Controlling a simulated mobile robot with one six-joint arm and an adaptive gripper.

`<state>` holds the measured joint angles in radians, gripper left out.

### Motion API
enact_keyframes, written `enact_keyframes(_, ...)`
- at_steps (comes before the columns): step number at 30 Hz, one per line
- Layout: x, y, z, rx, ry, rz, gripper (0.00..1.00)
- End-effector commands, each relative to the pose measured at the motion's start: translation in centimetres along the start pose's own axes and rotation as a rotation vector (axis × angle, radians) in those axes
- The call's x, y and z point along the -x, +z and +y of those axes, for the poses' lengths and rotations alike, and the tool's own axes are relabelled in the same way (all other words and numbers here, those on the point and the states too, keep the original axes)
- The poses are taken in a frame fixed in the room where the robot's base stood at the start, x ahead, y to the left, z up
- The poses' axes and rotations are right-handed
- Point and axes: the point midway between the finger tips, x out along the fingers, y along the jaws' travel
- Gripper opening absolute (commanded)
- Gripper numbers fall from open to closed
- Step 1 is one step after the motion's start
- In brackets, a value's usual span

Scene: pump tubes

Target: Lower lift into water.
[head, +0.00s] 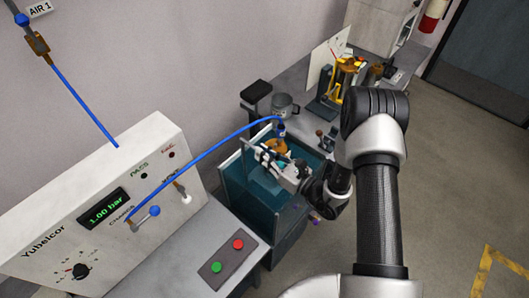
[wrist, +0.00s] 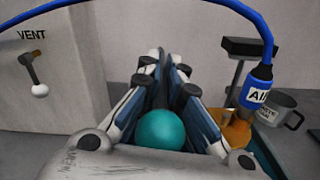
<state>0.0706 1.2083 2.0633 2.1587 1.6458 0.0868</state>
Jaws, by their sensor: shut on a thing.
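The water tank (head: 236,190) has clear walls and teal-tinted contents, and stands right of the control panel. My gripper (head: 268,157) is over the tank's upper part. In the wrist view its fingers (wrist: 166,68) are shut around a teal round knob (wrist: 161,130), seen close to the palm. What the knob joins is hidden. An amber part (wrist: 238,132) with a blue AIR connector (wrist: 256,88) stands just to the right of my fingers. It also shows above the tank in the head view (head: 274,147). The lift itself and its height relative to the water cannot be made out.
A blue hose (head: 190,158) arches from the panel (head: 100,210) to the AIR connector. A grey mug (head: 283,107) and a black-topped stand (head: 256,92) are behind the tank. A box with green and red buttons (head: 228,256) is in front. Open floor lies right.

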Motion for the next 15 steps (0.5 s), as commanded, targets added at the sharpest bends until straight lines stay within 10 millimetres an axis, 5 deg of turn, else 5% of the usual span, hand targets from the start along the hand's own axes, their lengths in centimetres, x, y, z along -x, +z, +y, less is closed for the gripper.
enact_keyframes(3, 0.1, -3.4, -0.5, -0.006, -0.001, 0.01, 0.0)
enact_keyframes(15, 0.1, -9.6, -1.7, -0.006, -0.001, 0.01, 0.0)
